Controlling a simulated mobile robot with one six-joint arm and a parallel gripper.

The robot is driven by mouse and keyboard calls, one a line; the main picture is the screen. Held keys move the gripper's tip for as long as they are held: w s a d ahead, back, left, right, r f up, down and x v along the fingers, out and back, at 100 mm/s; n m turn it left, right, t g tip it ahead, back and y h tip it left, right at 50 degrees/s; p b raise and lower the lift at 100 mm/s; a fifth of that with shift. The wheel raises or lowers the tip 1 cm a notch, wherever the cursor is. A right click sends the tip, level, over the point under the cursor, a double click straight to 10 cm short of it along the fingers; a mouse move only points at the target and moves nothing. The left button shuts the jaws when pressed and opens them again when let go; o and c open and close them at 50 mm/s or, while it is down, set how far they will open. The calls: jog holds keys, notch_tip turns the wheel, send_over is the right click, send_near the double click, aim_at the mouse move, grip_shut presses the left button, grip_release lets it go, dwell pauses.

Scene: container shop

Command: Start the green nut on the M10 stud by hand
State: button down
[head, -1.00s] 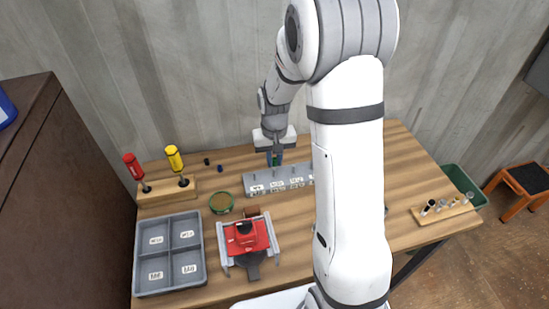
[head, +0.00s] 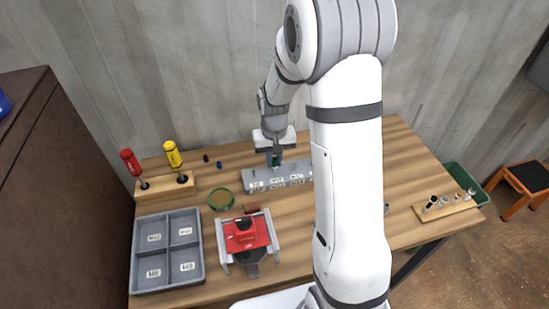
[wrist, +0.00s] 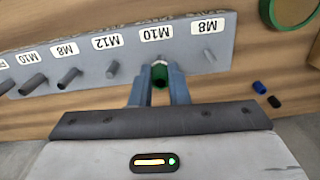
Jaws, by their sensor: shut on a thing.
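My gripper (head: 274,158) is over the left part of the grey stud block (head: 293,177). In the wrist view my gripper (wrist: 159,88) is shut on the green nut (wrist: 159,75), which sits between the blue-grey fingertips. The nut lines up with the stud position under an M10 label (wrist: 157,33). The M10 stud there is mostly hidden by the nut and fingers, so I cannot tell whether the threads are engaged. The green nut also shows small in the head view (head: 275,161).
Bare neighbouring studs stand close by: an M12 stud (wrist: 113,69) and an M8 stud (wrist: 210,56). A green-rimmed round dish (wrist: 288,12), a blue piece (wrist: 259,87) and a black piece (wrist: 274,102) lie nearby. A grey sorting tray (head: 167,250) and red fixture (head: 246,233) stand in front.

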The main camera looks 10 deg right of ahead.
jog(key=shift+f+b, duration=1.05)
jog(key=shift+f, duration=0.35)
jog(key=m, duration=0.7)
jog(key=shift+m, duration=0.4)
jog(key=shift+a+m, duration=0.1)
jog(key=shift+m, duration=1.8)
jog(key=m, duration=0.4)
jog(key=shift+w, duration=0.1)
jog(key=c, duration=1.3)
grip_release()
jog(key=shift+m, duration=0.3)
jog(key=shift+r, duration=0.15)
